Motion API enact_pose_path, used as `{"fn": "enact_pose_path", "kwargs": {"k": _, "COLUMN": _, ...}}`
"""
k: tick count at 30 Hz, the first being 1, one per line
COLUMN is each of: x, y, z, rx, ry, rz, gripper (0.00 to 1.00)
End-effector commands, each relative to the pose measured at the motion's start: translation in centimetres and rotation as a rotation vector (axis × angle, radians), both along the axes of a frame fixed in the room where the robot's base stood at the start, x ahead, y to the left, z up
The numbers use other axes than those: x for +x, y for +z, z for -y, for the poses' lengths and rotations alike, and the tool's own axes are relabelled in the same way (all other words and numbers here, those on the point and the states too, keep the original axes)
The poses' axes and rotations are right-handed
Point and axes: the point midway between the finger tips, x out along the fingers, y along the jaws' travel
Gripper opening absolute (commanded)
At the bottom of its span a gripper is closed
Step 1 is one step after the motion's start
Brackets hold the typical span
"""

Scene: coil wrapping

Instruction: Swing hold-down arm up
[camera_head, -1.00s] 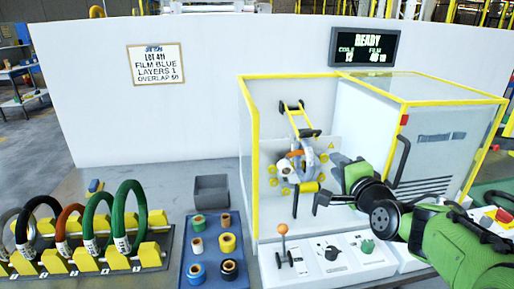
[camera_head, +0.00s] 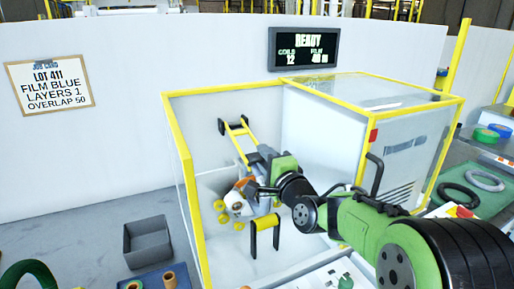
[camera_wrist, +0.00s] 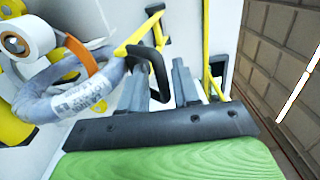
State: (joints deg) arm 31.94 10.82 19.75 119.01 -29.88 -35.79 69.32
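The hold-down arm (camera_head: 239,141) is a yellow two-bar frame inside the wrapping machine, sloping down from black mounts toward the coil. In the wrist view its yellow bars (camera_wrist: 141,32) meet a black looped handle (camera_wrist: 155,62). My gripper (camera_head: 258,188) is at the lower end of this arm, partly hidden by my own wrist. In the wrist view my gripper (camera_wrist: 160,82) has its grey fingers apart, with the black handle's end seen between or just behind them. Contact cannot be told. A grey coil (camera_wrist: 62,100) with a label and an orange band lies beside the fingers.
The machine's yellow-edged guard (camera_head: 184,165) and clear-sided housing (camera_head: 400,125) enclose the work space. A white tape roll (camera_wrist: 30,35) is close to the coil. A grey bin (camera_head: 147,243) stands outside, left.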

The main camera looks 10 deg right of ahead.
Motion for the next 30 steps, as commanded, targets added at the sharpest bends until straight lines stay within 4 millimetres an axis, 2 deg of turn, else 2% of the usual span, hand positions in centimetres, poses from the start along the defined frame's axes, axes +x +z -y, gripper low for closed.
{"fn": "enact_pose_path", "kwargs": {"k": 9, "x": -0.13, "y": 0.03, "z": -0.03, "rx": 0.0, "ry": -0.001, "rz": 0.0, "gripper": 0.31}}
{"fn": "enact_pose_path", "kwargs": {"k": 11, "x": -0.12, "y": 0.03, "z": -0.05, "rx": 0.0, "ry": -0.001, "rz": 0.0, "gripper": 0.23}}
{"fn": "enact_pose_path", "kwargs": {"k": 15, "x": -0.12, "y": 0.02, "z": -0.05, "rx": 0.0, "ry": -0.001, "rz": 0.0, "gripper": 0.02}}
{"fn": "enact_pose_path", "kwargs": {"k": 16, "x": -0.12, "y": 0.02, "z": -0.05, "rx": 0.0, "ry": -0.001, "rz": 0.0, "gripper": 0.0}}
{"fn": "enact_pose_path", "kwargs": {"k": 30, "x": -0.07, "y": 0.56, "z": -0.08, "rx": -0.003, "ry": 0.0, "rz": -0.015, "gripper": 0.0}}
